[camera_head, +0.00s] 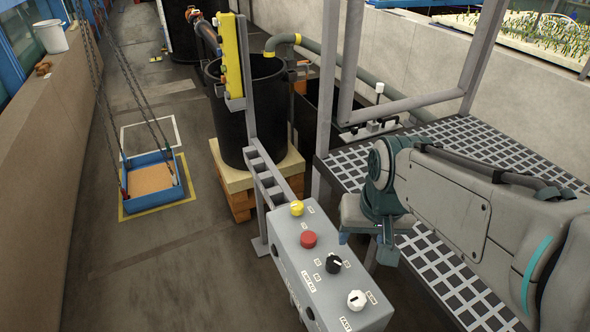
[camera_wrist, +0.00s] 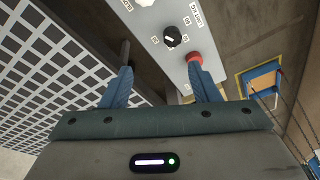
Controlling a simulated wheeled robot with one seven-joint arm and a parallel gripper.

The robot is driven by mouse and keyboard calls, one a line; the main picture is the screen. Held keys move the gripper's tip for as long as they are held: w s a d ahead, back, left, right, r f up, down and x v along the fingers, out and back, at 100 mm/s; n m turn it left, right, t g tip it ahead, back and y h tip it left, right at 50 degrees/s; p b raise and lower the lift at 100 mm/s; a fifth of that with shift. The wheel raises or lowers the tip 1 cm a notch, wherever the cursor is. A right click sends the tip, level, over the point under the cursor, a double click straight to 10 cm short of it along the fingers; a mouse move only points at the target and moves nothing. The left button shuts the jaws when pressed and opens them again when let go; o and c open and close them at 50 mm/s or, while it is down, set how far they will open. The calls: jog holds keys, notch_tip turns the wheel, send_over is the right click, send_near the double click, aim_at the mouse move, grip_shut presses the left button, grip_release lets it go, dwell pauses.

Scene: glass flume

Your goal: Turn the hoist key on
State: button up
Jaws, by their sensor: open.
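A grey control box (camera_head: 318,282) carries a row of controls: a yellow knob (camera_head: 297,208), a red button (camera_head: 308,239), a black rotary knob (camera_head: 333,263) and a white knob (camera_head: 357,299). The labels are too small to tell surely which is the hoist key. In the wrist view, the black knob (camera_wrist: 172,37) lies ahead between the fingers, with the red button (camera_wrist: 194,57) by the right finger and the white knob (camera_wrist: 144,2) at the top edge. My gripper (camera_wrist: 163,80) is open and empty, apart from the controls. In the head view it hangs right of the box.
A grated platform (camera_head: 440,262) lies under my arm, right of the box. A grey post holds a yellow pendant (camera_head: 231,55) behind the box, near a black tank (camera_head: 248,120) on a pallet. A blue tray (camera_head: 152,178) hangs on chains at left, over open floor.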

jog(key=w+a+r+m+p, duration=0.1)
jog(key=w+a+r, duration=0.1)
jog(key=w, duration=0.4)
jog(key=m+g+p, duration=0.3)
jog(key=m+p, duration=0.2)
send_over(297, 205)
notch_tip(297, 205, down, 6)
jog(key=r, duration=0.1)
notch_tip(297, 205, down, 13)
jog(key=shift+f+p, duration=0.15)
jog(key=shift+p, duration=0.75)
jog(key=c, duration=1)
